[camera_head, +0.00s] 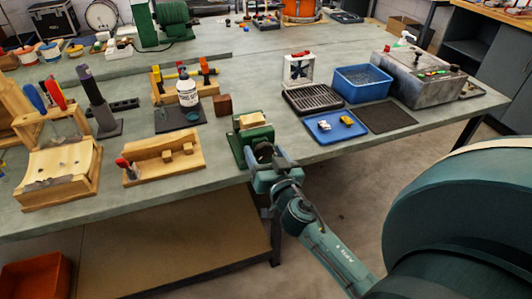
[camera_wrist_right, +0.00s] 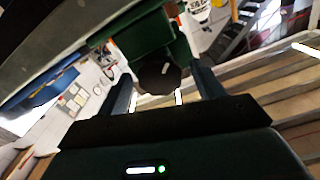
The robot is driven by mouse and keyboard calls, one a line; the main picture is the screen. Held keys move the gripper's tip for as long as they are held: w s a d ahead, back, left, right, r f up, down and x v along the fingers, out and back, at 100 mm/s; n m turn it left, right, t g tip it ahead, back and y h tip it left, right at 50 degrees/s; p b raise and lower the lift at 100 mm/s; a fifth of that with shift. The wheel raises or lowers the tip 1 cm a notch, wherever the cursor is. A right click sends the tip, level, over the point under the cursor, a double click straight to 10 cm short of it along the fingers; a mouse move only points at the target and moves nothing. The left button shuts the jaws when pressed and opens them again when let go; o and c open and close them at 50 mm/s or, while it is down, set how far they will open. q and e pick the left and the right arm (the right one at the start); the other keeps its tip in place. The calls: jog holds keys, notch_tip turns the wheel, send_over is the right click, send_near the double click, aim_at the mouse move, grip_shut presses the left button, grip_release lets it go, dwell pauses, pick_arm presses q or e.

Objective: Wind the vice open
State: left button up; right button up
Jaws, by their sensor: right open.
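The green vice (camera_head: 256,138) stands at the front edge of the bench, and a pale wooden block (camera_head: 252,120) shows at its top. My right gripper (camera_head: 266,163) is in front of the vice, at its front end. In the right wrist view the green vice body (camera_wrist_right: 140,36) is ahead, and a dark rounded end piece (camera_wrist_right: 158,77) of the vice lies between the two fingers of my right gripper (camera_wrist_right: 163,85). The fingers are open, with gaps on both sides of that piece. The vice's handle is not clearly visible. My left gripper is out of view.
A blue tray (camera_head: 322,133) with small items lies right of the vice, near a black grate (camera_head: 313,99) and a blue bin (camera_head: 362,82). A wooden holder (camera_head: 161,158) is to the left. A dark red-brown block (camera_head: 223,105) stands behind.

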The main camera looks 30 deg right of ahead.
jog(key=c, duration=1)
jog(key=shift+n, duration=0.3)
